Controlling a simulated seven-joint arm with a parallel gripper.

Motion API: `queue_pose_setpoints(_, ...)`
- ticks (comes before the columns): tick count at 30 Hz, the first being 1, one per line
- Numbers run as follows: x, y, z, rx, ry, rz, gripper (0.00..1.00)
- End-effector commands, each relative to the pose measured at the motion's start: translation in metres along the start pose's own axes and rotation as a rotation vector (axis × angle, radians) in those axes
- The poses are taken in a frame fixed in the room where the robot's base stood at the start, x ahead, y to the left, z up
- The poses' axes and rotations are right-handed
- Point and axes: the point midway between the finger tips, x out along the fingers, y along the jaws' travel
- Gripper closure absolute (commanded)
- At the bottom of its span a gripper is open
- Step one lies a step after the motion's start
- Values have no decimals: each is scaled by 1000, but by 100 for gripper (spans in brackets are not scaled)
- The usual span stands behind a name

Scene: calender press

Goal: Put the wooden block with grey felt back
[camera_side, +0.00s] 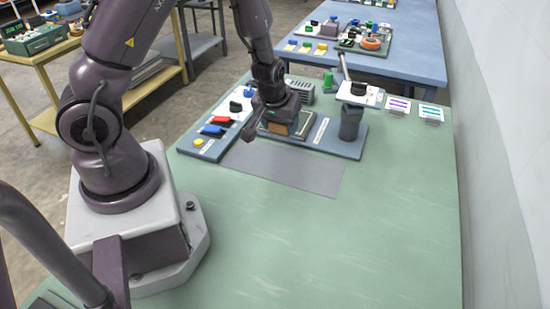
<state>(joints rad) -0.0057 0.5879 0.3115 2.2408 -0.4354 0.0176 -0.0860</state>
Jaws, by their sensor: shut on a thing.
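My gripper (280,110) is over the middle of the blue-grey station at the back of the green bench, pointing down. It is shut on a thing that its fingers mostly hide. A small brown, wood-coloured face (279,128) shows just under the fingers, and I take it to be the wooden block. I cannot make out its grey felt. The block is at or just above a pale-edged tray (304,124) on the station's base; whether it touches cannot be told from this view.
A dark grey post (350,122) stands right of the gripper, with a lever (344,66) behind it. Left is a panel with red (212,130), blue (221,120) and yellow (198,142) parts. A grey mat (285,166) lies in front. The bench front is clear.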

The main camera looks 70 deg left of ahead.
Motion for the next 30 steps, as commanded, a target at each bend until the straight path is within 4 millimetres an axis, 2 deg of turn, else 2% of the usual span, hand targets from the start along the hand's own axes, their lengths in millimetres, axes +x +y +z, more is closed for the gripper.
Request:
queue_pose_setpoints(1, -1, -4, 8, -6, 3, -7, 66)
queue_pose_setpoints(5, 9, -13, 18, -23, 20, -25, 66)
queue_pose_setpoints(9, 31, -13, 24, -21, 29, -23, 66)
queue_pose_setpoints(21, 73, -12, 39, -20, 30, -20, 66)
queue_pose_setpoints(30, 75, -12, 39, -21, 32, -19, 66)
